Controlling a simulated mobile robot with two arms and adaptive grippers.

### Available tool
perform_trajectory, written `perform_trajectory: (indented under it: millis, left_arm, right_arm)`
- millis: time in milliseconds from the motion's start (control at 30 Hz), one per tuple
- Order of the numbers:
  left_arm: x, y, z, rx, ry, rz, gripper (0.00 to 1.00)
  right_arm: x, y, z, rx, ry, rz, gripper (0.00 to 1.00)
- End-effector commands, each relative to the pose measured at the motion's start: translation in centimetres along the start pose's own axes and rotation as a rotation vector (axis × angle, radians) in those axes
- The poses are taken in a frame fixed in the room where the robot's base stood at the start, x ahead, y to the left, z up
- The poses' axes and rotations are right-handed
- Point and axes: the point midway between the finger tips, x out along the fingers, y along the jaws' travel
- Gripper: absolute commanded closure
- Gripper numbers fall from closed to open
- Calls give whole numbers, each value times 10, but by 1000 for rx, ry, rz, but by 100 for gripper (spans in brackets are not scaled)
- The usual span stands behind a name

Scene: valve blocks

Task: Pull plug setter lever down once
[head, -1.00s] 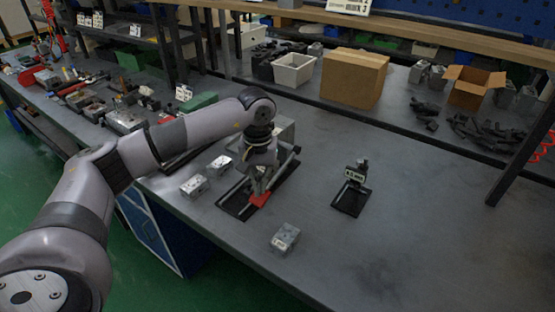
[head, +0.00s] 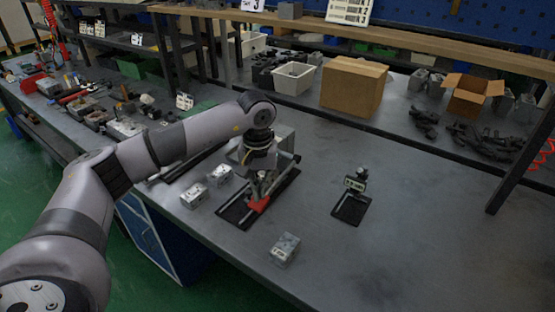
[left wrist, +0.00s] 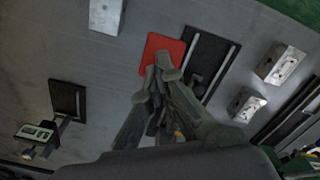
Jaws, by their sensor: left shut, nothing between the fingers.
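The plug setter (head: 284,184) stands on a black base on the grey bench, with a red plate (head: 258,203) at its near end. A light bar with a dark end (head: 288,156), possibly its lever, sticks out at its upper right; I cannot tell for sure. My left gripper (head: 261,186) points down over the setter, fingers together and empty, just above the red plate. In the left wrist view the fingertips (left wrist: 163,72) overlap the red plate (left wrist: 158,48) beside the black railed base (left wrist: 207,55); contact cannot be told. My right gripper is out of view.
Metal valve blocks stand at the left (head: 195,196) and in front (head: 284,249). A small device with a display (head: 355,184) stands on a black pad to the right. A cardboard box (head: 353,86) and a white bin (head: 294,78) are behind. The bench's right side is clear.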

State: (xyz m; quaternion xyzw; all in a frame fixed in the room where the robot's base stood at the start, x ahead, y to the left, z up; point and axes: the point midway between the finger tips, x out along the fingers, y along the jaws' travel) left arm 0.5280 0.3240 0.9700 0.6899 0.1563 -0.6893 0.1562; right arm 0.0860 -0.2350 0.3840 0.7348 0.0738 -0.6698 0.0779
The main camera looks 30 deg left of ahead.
Motion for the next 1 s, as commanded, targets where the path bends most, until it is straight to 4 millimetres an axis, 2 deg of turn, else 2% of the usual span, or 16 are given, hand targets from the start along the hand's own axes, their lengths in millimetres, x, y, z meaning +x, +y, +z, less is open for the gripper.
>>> perform_trajectory:
  millis: [100, 1000]
  left_arm:
    - [-16, 0, 0, 0, 1, 0, 100]
    - [-106, 0, 0, 1, 0, 0, 100]
  right_arm:
    - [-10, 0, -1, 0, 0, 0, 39]
    - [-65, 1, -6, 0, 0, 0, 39]
